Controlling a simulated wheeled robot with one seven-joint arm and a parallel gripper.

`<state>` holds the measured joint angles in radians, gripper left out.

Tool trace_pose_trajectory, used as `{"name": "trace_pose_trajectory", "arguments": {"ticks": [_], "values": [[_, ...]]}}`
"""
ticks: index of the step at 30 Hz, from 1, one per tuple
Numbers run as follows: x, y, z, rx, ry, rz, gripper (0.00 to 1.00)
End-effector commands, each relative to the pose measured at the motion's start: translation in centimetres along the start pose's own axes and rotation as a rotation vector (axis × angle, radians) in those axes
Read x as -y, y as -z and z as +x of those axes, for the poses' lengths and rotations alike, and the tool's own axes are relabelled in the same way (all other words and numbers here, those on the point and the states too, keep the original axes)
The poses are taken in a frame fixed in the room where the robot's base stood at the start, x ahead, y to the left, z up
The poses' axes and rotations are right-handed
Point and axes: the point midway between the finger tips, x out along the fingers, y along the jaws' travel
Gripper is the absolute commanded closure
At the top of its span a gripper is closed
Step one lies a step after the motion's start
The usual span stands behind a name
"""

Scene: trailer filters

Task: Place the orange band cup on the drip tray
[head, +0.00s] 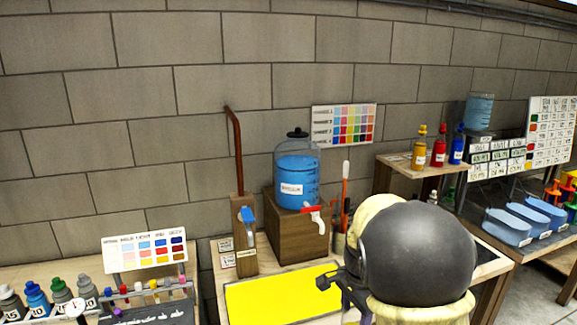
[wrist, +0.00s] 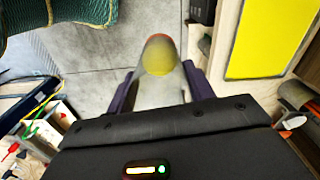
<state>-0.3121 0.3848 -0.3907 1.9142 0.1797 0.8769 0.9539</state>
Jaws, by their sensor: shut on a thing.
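The cup (wrist: 158,62) is between my gripper's fingers in the wrist view. It is pale and see-through, with an orange-red edge at its far end and yellow showing inside that end. My gripper (wrist: 157,80) is shut on it, one purple finger on each side. The cup is over grey floor, left of the table, apart from any surface. In the head view my arm hides the cup and most of the gripper. A flat yellow panel (head: 275,298) lies on the table; it also shows in the wrist view (wrist: 268,38). I cannot tell whether it is the drip tray.
A blue-filled dispenser (head: 297,180) with a red-handled tap stands on a wooden box (head: 290,228) behind the panel. A wooden post (head: 243,235) with a blue-handled tap is left of it. Several bottles (head: 60,292) stand on the left table.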

Motion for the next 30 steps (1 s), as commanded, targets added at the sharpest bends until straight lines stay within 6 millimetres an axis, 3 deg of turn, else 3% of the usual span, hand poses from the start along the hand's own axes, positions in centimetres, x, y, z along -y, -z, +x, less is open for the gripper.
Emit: {"name": "trace_pose_trajectory", "arguments": {"ticks": [14, 23, 30], "values": [[2.0, 0.7, 5.7, -0.019, -0.017, -0.302, 0.73], [3.1, 2.2, 13.6, -0.016, -0.025, -0.674, 0.73], [3.5, 2.2, 20.1, -0.001, -0.009, -0.987, 0.73]]}}
